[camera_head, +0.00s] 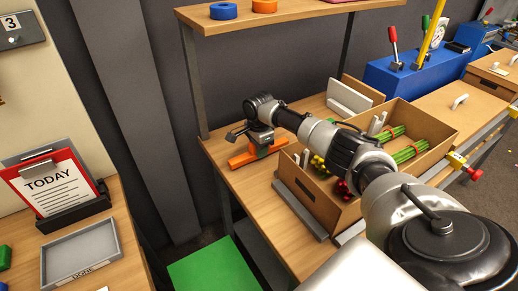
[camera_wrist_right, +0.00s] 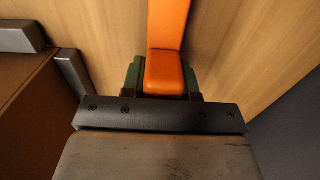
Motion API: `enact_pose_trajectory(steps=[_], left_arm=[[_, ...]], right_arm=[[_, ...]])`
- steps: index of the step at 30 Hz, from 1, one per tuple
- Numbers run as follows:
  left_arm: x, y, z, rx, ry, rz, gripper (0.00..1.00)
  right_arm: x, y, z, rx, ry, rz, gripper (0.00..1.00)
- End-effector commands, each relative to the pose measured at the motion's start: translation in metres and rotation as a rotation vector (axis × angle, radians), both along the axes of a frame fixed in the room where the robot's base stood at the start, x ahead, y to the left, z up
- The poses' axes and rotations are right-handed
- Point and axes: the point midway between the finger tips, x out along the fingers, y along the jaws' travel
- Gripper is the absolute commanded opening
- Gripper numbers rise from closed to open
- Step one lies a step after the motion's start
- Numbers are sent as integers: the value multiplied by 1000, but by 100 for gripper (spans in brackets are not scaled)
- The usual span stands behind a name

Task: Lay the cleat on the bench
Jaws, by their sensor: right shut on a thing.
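The cleat is an orange bar (camera_head: 243,160) at the left end of the wooden bench (camera_head: 237,187) in the head view. My right gripper (camera_head: 262,146) is shut on it from above. In the right wrist view the orange cleat (camera_wrist_right: 167,68) sits between the green fingertips and points away from the gripper. It is low over the bench top; I cannot tell whether it touches the wood. My left gripper is not in view.
A cardboard box (camera_head: 325,205) with tulip bunches (camera_head: 408,150) stands right of the cleat, under my arm. A shelf (camera_head: 290,14) with blue and orange rings is above. A grey tray (camera_head: 82,256) lies on another table at left. Bare bench lies in front of the cleat.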

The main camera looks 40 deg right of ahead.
Motion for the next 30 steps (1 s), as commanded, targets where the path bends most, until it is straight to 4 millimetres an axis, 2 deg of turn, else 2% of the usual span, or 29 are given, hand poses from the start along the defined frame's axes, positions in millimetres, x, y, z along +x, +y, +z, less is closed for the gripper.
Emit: enact_pose_trajectory(steps=[3,12,13,17,18,26,30], left_arm=[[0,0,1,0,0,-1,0],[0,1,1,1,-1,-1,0],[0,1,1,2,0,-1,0],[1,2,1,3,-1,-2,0],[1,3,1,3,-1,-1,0],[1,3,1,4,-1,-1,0],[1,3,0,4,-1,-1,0]], right_arm=[[0,0,-7,0,-2,0,4],[0,0,-9,0,-1,0,4],[0,0,-9,0,-1,0,32],[0,0,-8,0,-1,0,52],[0,0,-8,0,-1,0,55],[0,-1,-7,-1,-2,0,55],[1,-1,5,0,-3,1,55]])
